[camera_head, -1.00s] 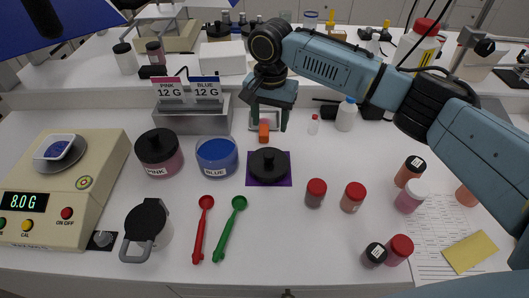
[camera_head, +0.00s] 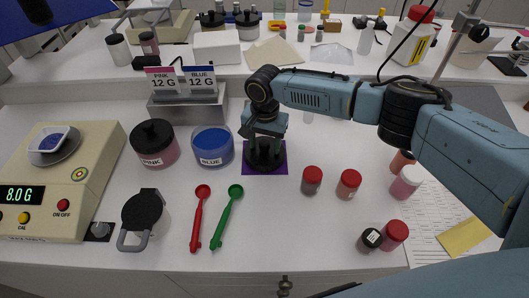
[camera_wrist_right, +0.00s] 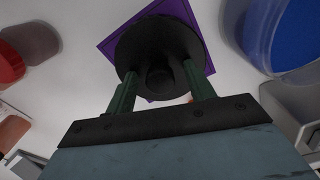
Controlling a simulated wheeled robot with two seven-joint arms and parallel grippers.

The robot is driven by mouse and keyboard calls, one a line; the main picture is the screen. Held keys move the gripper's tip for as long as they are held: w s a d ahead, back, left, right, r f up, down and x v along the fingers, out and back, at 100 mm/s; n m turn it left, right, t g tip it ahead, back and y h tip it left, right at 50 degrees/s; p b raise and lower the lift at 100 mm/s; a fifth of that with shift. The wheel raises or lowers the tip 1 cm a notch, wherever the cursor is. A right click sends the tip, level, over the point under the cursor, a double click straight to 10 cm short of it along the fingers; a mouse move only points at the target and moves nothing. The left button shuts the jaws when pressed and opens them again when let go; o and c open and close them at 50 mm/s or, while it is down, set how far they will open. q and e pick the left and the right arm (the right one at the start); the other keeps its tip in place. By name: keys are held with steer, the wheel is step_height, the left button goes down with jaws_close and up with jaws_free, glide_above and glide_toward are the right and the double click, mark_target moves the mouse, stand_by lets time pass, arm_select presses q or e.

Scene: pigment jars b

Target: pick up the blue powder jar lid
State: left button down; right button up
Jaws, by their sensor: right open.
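The blue powder jar lid (camera_head: 264,161) is a black disc with a knob, lying on the purple mat (camera_head: 279,171). My right gripper (camera_head: 265,155) is pointed down over the lid. In the right wrist view, the open fingers (camera_wrist_right: 160,88) are on either side of the lid's knob (camera_wrist_right: 160,77), with gaps between them and the knob. The blue jar (camera_head: 213,147) stands uncovered to the left of the mat, and part of it shows in the wrist view (camera_wrist_right: 294,40). My left gripper is not clearly in view.
The pink jar (camera_head: 154,144) has its black lid on. Red and green spoons (camera_head: 228,217) lie in front. A scale (camera_head: 92,170) reading 8.0 g stands at left. Several small jars (camera_head: 349,184) stand at right. A metal sign holder (camera_head: 187,107) stands behind the jars.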

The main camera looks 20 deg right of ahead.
steer(key=c, duration=1.1)
